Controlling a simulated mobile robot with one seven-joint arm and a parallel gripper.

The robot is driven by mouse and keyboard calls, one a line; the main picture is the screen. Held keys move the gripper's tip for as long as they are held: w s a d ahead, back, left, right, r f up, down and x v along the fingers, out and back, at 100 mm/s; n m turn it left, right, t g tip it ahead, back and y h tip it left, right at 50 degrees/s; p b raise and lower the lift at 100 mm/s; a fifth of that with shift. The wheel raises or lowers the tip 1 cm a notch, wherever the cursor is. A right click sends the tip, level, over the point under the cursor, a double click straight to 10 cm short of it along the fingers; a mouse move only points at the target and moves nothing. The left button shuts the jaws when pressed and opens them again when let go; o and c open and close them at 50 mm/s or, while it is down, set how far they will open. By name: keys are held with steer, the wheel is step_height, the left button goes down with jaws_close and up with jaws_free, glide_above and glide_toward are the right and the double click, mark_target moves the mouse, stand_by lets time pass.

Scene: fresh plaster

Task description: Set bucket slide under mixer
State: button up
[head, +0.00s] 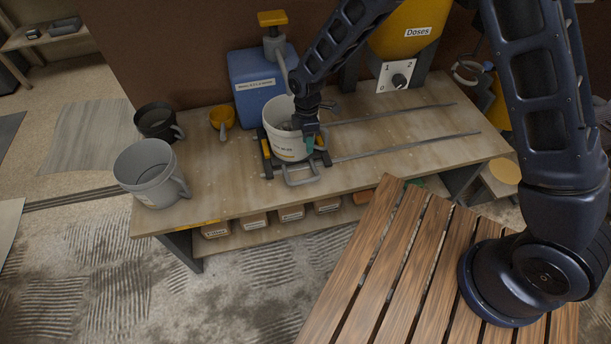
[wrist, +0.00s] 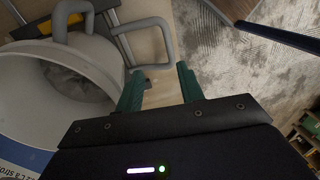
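A white bucket (head: 281,143) sits on the slide (head: 266,161), a dark carriage with a grey handle (head: 302,180), at the left end of two rails (head: 420,143) on the bench. In the wrist view the bucket (wrist: 50,108) holds a grey-white mass. The slide's grey handle (wrist: 146,24) is just beyond my fingertips. My gripper (head: 311,142) is at the bucket's front right side, above the handle. In the wrist view my gripper (wrist: 159,72) has its green fingers apart with nothing clearly held. I cannot identify the mixer; a yellow hopper marked Doses (head: 408,29) stands behind the rails.
A blue jug with a pump (head: 257,88) stands behind the bucket. A grey measuring jug (head: 148,171), a dark pot (head: 155,120) and a yellow scoop (head: 222,119) are on the left. The rails are clear to the right. A slatted wooden surface (head: 385,260) is in front.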

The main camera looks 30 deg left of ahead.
steer(key=shift+h, duration=0.3)
steer(key=s+f, duration=0.1)
steer(key=f, duration=0.3)
steer(key=s+d+f, duration=0.1)
steer(key=f, duration=0.4)
steer(key=s+f, duration=0.1)
steer(key=f, duration=0.4)
steer(key=shift+s+d, duration=0.2)
steer(key=shift+s, duration=0.15)
jaws_close()
